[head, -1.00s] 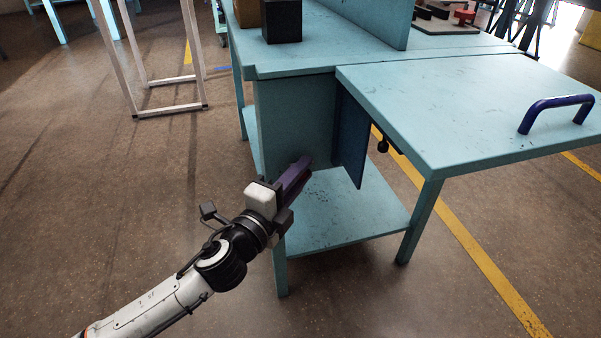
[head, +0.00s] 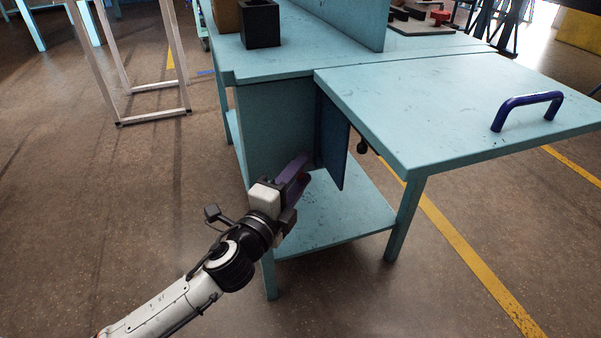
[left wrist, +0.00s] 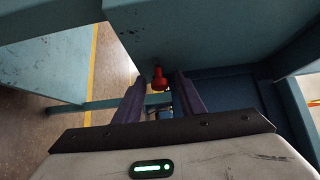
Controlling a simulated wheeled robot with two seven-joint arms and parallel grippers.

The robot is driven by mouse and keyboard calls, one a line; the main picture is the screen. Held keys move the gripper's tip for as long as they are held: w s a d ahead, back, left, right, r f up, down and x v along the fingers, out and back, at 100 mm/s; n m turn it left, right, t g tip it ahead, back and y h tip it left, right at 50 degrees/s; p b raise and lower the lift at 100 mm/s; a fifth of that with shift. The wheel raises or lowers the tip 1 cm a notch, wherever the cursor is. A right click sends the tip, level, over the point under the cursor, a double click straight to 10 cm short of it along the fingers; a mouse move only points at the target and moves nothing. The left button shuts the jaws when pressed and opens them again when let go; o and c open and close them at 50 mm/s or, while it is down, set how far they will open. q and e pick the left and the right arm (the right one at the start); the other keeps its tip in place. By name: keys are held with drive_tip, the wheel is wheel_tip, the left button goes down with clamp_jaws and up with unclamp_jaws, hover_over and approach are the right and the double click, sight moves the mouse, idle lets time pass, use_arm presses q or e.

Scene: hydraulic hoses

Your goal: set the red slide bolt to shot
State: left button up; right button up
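The red slide bolt shows as a small red knob (left wrist: 160,78) on the underside of a blue-green panel in the left wrist view. It sits between the tips of my left gripper's two purple fingers (left wrist: 160,88), which are apart. I cannot tell whether either finger touches it. In the head view my left gripper (head: 296,173) is in front of the bench's end panel, below the raised leaf. The bolt's barrel and its position are mostly hidden there. My right gripper is not in view.
The bench leaf (head: 455,110) carries a blue handle (head: 527,108) and juts out to the right. A dark blue flap (head: 332,145) hangs beside my gripper, with a black knob (head: 362,147) near it. A lower shelf (head: 340,215) lies beneath. A black box (head: 260,23) stands on top.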

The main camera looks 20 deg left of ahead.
use_arm(q)
drive_tip(key=shift+s, duration=0.2)
drive_tip(key=s+a, duration=0.1)
drive_tip(key=s, duration=0.9)
drive_tip(key=shift+p, duration=0.45)
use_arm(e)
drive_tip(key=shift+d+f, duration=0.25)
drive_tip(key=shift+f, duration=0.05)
use_arm(q)
drive_tip(key=shift+w, duration=0.1)
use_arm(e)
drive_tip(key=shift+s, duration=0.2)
